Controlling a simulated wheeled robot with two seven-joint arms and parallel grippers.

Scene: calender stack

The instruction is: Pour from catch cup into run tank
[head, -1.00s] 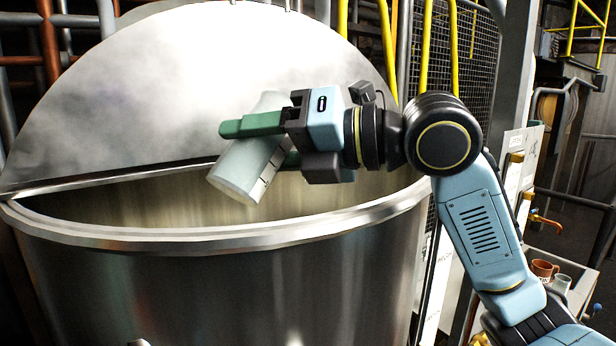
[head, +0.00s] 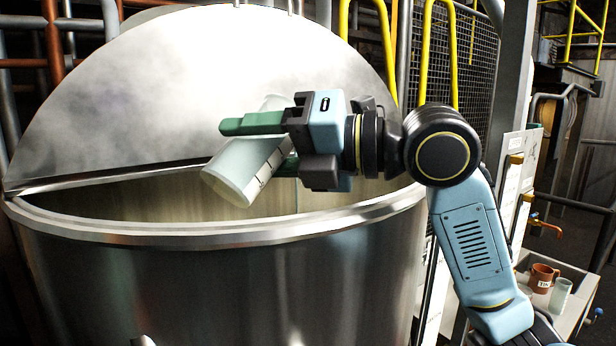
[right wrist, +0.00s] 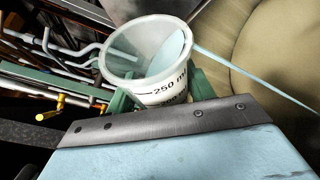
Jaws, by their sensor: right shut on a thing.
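The catch cup (head: 238,173) is a pale, translucent measuring cup with dark marks. My right gripper (head: 258,148) is shut on it, green fingers on either side, and holds it strongly tilted above the run tank's opening. In the right wrist view the cup (right wrist: 150,62) shows a 250 ml mark and pale blue liquid inside. A thin pale blue stream (right wrist: 250,72) leaves its rim towards the right, over the tank's beige inside. The run tank (head: 220,270) is a large steel vessel with its front half open. Its liquid level is hidden. My left gripper is out of view.
A steel lid half (head: 200,80) stands raised behind the opening. At the lower right, a brown mug (head: 543,278) and a clear cup (head: 561,294) stand on a bench. Yellow rails (head: 450,60) and a mesh panel rise behind my right arm.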

